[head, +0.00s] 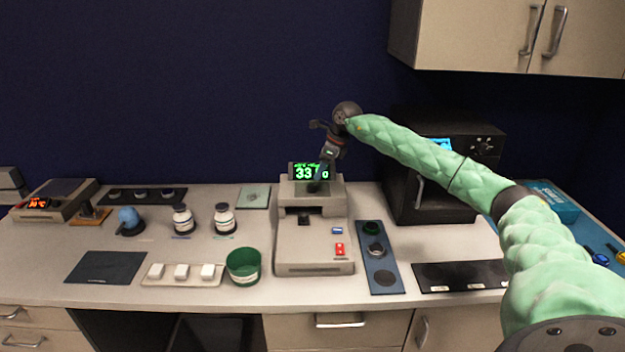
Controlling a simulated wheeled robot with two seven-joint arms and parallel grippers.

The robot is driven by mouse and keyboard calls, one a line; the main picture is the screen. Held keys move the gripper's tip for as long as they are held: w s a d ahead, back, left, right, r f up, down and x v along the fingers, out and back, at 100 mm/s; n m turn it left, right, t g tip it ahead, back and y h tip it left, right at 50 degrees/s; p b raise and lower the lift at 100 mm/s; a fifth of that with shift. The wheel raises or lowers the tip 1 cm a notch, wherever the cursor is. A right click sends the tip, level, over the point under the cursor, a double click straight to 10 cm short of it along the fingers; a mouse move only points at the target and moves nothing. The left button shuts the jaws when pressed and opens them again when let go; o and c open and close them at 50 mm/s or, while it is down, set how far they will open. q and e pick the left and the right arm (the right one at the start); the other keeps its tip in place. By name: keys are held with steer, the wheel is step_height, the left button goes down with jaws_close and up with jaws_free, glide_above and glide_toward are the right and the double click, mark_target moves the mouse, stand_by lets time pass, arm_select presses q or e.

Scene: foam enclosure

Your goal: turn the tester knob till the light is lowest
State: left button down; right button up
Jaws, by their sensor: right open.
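The beige tester (290,256) stands on the counter near the middle. My right gripper (316,184) is open and points down over the top of the tester, in front of the display. I cannot make out a knob at the fingertips or whether they touch anything. My left gripper is out of view.
A blue strip (385,291) with round dark and silver parts lies right of the tester. A black oven-like box (402,205) stands behind my right arm. A green cup (243,265), white blocks and two bottles stand to the left. Wall cabinets (460,35) hang upper right.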

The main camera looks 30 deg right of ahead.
mark_target(313, 185)
steer(key=p+x, duration=0.2)
steer(key=x, duration=0.3)
steer(key=shift+w+a+f, duration=0.1)
steer(key=shift+w+f, duration=0.05)
steer(key=shift+w, duration=0.1)
steer(key=shift+a+f+p, duration=0.1)
steer(key=shift+f+p, duration=0.25)
steer(key=shift+f, duration=0.05)
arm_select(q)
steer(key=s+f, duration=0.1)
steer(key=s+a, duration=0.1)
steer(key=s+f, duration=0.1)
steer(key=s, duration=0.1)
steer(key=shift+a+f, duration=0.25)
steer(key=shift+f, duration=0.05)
arm_select(e)
steer(key=shift+w+f, duration=0.1)
steer(key=shift+f, duration=0.1)
steer(key=shift+c, duration=0.2)
steer(key=c, duration=0.9)
